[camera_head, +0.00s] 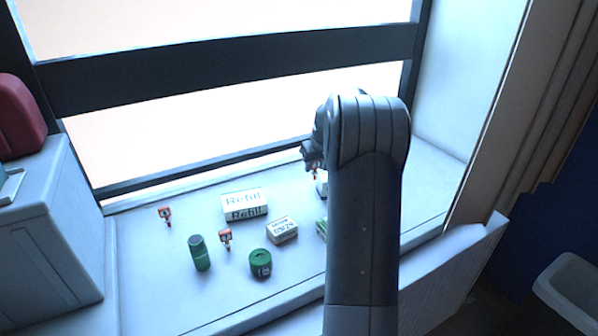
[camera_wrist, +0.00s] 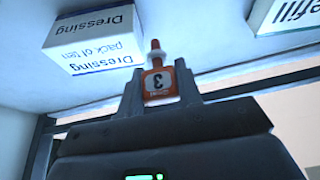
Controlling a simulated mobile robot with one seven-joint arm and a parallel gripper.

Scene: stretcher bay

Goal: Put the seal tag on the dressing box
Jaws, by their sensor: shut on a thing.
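My gripper (camera_wrist: 160,88) is shut on an orange-red seal tag (camera_wrist: 158,84) marked 3, with a white collar and a red stem. The white dressing box (camera_wrist: 95,38), lettered "Dressing pack of ten", is just left of the tag in the wrist view; I cannot tell whether they touch. In the head view my gripper (camera_head: 312,160) is near the window side of the sill, with the tag (camera_head: 315,172) below it. The dressing box (camera_head: 321,184) shows there as a sliver, mostly hidden by my arm.
On the sill (camera_head: 150,290) stand a white Refill box (camera_head: 245,204), a smaller white box (camera_head: 282,230), a green cylinder (camera_head: 200,253) and a green round container (camera_head: 260,263). Two other red tags (camera_head: 165,216) (camera_head: 225,238) stand there. A green-and-white item (camera_head: 321,229) is partly behind my arm.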

